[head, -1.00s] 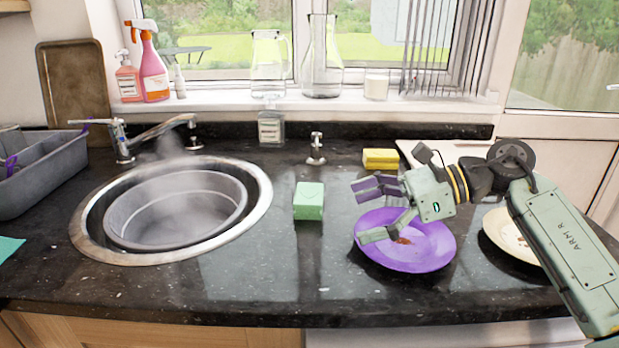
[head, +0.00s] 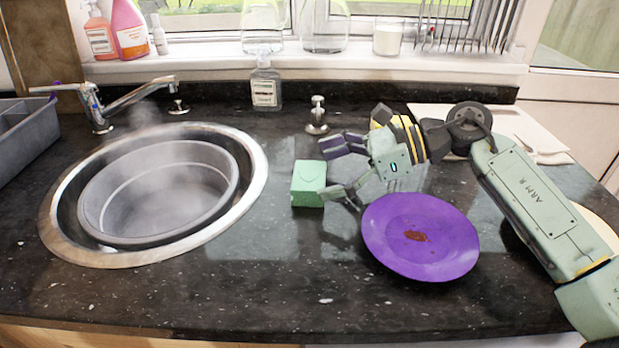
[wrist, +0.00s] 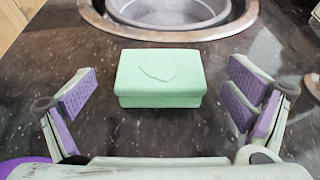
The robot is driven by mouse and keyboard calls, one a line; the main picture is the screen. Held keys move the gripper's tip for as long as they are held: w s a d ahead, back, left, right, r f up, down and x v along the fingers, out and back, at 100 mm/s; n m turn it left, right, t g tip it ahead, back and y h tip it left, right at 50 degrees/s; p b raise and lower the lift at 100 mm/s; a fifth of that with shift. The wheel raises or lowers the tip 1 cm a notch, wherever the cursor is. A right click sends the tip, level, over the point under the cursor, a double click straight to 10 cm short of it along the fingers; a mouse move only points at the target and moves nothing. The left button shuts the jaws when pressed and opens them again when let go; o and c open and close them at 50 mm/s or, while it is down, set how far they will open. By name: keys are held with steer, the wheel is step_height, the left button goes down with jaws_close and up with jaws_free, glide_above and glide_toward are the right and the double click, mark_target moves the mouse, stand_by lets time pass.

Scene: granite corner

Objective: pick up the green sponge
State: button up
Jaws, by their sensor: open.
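The green sponge (head: 308,184) lies on the dark granite counter between the sink and the purple plate. It is a pale green block with a curved mark on its top. My gripper (head: 335,170) is open, low over the counter just right of the sponge, with its fingers pointing toward it. In the wrist view the sponge (wrist: 161,78) sits ahead, centred between the two spread fingers with their purple pads. My gripper (wrist: 168,103) is empty, and neither pad touches the sponge there.
A purple plate (head: 450,240) with a brown smear lies in front of my gripper. The round sink (head: 62,235) holds a steaming grey basin (head: 160,195). A soap dispenser (head: 317,115) and a clear bottle (head: 265,85) stand behind the sponge. The counter left of the sponge is clear.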

mark_target(306, 174)
steer(key=p+x, duration=0.1)
steer(key=x, duration=0.3)
steer(key=shift+a, duration=0.25)
steer(key=shift+c, duration=0.2)
steer(key=c, duration=1)
